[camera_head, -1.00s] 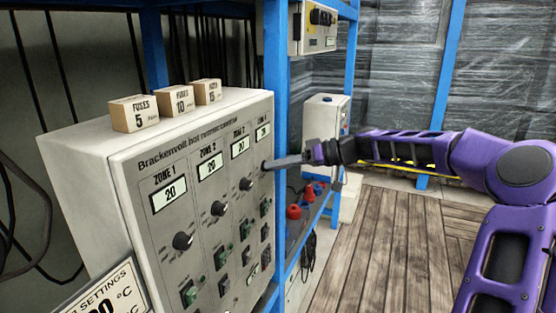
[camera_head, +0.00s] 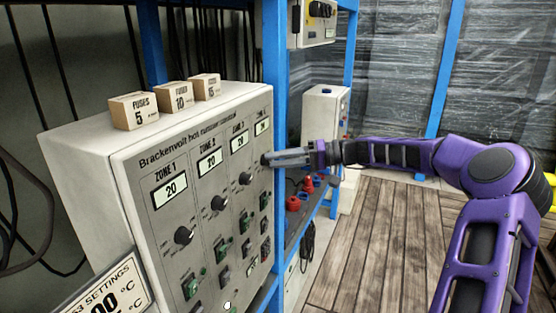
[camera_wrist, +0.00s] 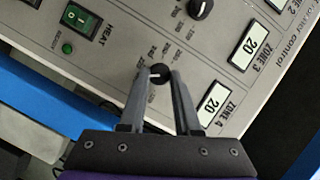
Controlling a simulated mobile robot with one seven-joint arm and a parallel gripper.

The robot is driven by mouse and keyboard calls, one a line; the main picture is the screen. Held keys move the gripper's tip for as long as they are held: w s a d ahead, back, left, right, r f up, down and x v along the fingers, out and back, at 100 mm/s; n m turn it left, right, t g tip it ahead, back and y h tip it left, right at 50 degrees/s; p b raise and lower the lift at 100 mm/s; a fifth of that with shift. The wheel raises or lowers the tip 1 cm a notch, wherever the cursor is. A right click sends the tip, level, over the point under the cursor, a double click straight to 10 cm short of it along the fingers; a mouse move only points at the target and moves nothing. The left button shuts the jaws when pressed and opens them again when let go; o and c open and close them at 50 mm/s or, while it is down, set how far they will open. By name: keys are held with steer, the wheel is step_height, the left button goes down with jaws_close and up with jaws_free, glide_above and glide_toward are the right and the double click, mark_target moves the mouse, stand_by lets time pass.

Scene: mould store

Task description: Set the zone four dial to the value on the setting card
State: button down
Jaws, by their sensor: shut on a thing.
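The zone four dial (camera_wrist: 159,74) is a small black knob with a white pointer mark, seen in the wrist view. My gripper (camera_wrist: 162,78) has one finger on each side of it and is shut on it. The zone four display (camera_wrist: 214,104) reads 20. The setting card (camera_head: 112,290) is at the lower left of the head view, cut off by the frame edge; only "SETTINGS", part of a number ending in 00 and °C show.
The grey control cabinet (camera_head: 75,160) also carries the zone one dial (camera_head: 184,235) and other dials, with switches below. Several fuse boxes (camera_head: 172,97) stand on top. A blue rack post (camera_head: 276,90) rises close beside my gripper.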

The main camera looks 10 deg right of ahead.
stand_by(0.3)
steer(key=c, duration=0.6)
jaws_free()
steer(key=v, duration=1.7)
steer(key=shift+d, duration=0.2)
steer(key=shift+s, duration=0.1)
